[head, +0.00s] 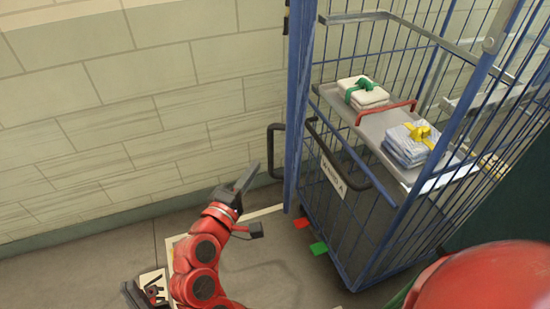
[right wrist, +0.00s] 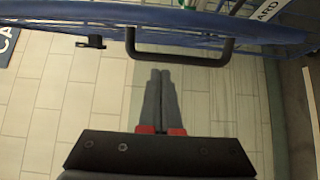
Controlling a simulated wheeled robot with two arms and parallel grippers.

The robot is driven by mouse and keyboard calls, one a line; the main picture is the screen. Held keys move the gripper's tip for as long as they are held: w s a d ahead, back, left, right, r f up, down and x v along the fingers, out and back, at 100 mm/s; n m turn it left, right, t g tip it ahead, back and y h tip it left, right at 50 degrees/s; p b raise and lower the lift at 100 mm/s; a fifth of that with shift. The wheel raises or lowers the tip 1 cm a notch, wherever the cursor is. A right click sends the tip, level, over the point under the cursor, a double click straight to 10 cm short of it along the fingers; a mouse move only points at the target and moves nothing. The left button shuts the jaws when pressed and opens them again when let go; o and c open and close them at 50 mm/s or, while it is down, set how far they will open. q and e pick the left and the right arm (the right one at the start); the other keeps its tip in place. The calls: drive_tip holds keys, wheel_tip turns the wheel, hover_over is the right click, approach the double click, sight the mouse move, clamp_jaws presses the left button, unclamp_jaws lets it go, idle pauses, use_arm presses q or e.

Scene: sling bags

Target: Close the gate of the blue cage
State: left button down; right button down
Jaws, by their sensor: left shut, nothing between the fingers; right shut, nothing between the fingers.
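The blue cage (head: 375,225) stands right of centre in the head view. Its gate (head: 298,90) is a tall blue panel seen nearly edge-on at the cage's left, swung out, with a black handle (head: 275,150). My right gripper (head: 248,178) is shut and empty, just left of this handle. In the right wrist view, the shut fingers (right wrist: 160,75) point at the black handle (right wrist: 180,58), apart from the bars as far as I can tell. My left gripper (head: 150,292), small and dark at lower left, is shut and empty, away from the cage.
A grey shelf (head: 385,122) in the cage carries two folded bundles, one with a green strap (head: 362,92) and one with a yellow strap (head: 408,145). A cream block wall (head: 130,120) stands behind the gate. Red (head: 300,223) and green (head: 319,248) tabs show low by the cage.

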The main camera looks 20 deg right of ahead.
drive_tip(key=d+p, duration=0.2)
drive_tip(key=d, duration=0.3)
drive_tip(key=shift+w+d, duration=0.15)
drive_tip(key=shift+d, duration=0.1)
